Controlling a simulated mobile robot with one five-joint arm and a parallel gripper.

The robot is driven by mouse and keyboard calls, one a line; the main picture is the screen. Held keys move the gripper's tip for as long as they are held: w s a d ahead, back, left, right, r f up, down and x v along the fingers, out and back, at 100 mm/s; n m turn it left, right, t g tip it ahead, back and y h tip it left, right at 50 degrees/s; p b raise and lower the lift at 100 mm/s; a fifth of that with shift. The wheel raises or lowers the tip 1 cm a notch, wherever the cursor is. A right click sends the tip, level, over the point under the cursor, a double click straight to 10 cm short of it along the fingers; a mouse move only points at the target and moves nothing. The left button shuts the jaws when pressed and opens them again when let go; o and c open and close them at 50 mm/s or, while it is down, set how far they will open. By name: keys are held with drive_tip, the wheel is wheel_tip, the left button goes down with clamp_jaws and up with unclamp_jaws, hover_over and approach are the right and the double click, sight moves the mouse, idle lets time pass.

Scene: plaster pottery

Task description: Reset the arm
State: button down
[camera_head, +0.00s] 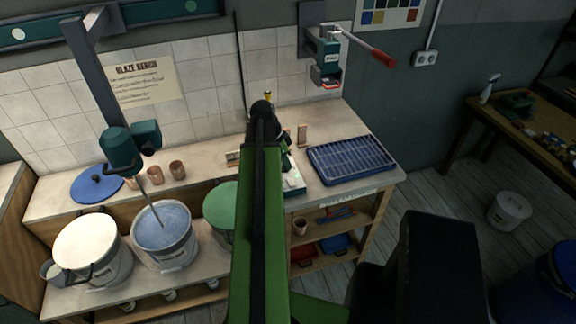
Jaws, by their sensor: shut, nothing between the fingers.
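My arm is green and black and rises through the middle of the head view over the glaze bench. My gripper (264,108) is at its far, dark end, in front of the tiled wall. It looks small and dark here, shut with nothing held. A small yellow piece (268,96) shows just beyond its tip; I cannot tell what it belongs to. My arm hides part of the bench behind it.
The bench bears a blue gridded tray (350,160) at right and brown cups (177,170) at left. Lower left stand a white bucket (88,245) and a blue-glaze bucket (163,232) under a mixer (124,150). A red-handled press (330,62) hangs on the wall. Floor shows at right.

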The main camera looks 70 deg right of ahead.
drive_tip(key=d+p+v, duration=0.1)
drive_tip(key=p+v, duration=0.5)
drive_tip(key=v, duration=0.2)
drive_tip(key=shift+w+d, duration=0.25)
